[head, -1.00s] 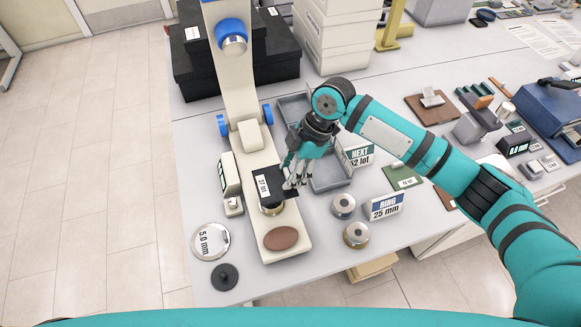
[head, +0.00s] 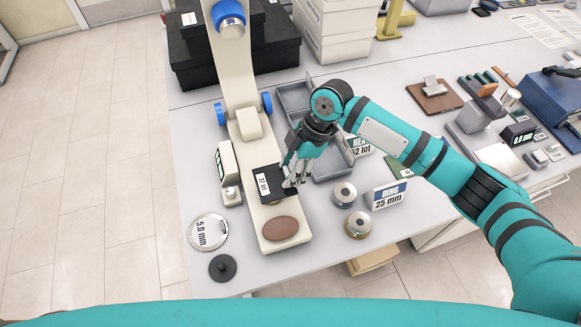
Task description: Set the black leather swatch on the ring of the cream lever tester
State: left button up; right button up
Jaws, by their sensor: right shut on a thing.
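The black leather swatch (head: 277,182) carries a white label and lies level over the ring seat on the base of the cream lever tester (head: 237,75). The ring under it is mostly hidden by the swatch. My right gripper (head: 291,184) is shut on the swatch's right edge. I cannot tell whether the swatch rests fully on the ring. A brown oval pad (head: 280,228) is at the front end of the tester's base. My left gripper is not in view.
Two metal rings (head: 344,194) stand right of the tester by a "RING 25 mm" sign (head: 389,194). A "5.0 mm" disc (head: 209,231) and a black knob (head: 222,267) lie to the left. Grey trays (head: 294,96) and black boxes (head: 284,42) are behind.

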dwell(0.8)
jog(key=shift+p, duration=0.6)
dwell(0.4)
jog(key=shift+f+b, duration=0.7)
jog(key=shift+f, duration=0.4)
jog(key=o, duration=1)
jog(key=shift+r, duration=0.1)
jog(key=v, duration=1.2)
